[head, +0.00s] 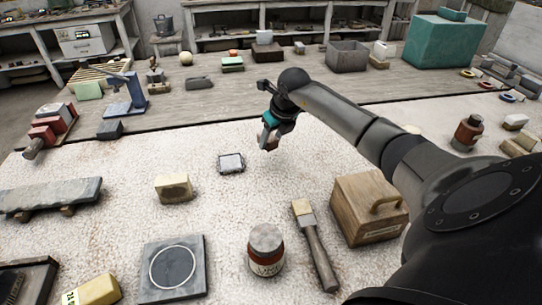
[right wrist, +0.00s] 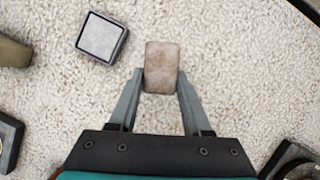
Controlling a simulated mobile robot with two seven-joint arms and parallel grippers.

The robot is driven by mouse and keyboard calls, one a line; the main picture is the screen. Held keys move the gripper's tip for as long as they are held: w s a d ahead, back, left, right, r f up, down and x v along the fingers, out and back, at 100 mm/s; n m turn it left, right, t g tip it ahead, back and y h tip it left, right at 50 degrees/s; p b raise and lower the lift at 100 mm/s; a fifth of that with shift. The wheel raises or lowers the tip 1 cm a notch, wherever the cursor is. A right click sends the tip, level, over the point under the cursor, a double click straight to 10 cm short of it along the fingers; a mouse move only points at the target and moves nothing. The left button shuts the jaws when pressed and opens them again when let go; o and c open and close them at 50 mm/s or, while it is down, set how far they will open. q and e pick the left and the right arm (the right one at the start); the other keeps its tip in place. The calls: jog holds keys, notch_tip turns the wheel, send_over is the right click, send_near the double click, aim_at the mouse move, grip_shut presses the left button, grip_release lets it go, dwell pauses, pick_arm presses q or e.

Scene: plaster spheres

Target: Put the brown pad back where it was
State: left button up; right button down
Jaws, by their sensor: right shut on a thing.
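The brown pad (right wrist: 162,66) is a small block with rounded corners in the right wrist view. My right gripper (right wrist: 160,84) is shut on it, one finger on each side. In the head view the right gripper (head: 267,139) points down over the pale rough surface, with the brown pad (head: 273,143) partly hidden by the fingers. The pad seems to be held above the surface, but the gap is hard to judge. A small grey square with a dark rim (head: 231,163) lies just left of the gripper; it also shows in the right wrist view (right wrist: 101,37). My left gripper is not in view.
The surface directly around the gripper is mostly clear.

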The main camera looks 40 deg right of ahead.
aim_at(274, 148)
jog(key=shift+f+b, duration=0.4)
jog(key=shift+f, duration=2.25)
jog(key=shift+f, duration=0.2)
jog(key=shift+c, duration=1.7)
grip_release()
jog(key=shift+r, duration=0.15)
jog(key=shift+r, duration=0.25)
jog(key=p+v, duration=0.2)
jog(key=v, duration=0.9)
jog(key=shift+s+r, duration=0.15)
jog(key=shift+r, duration=0.15)
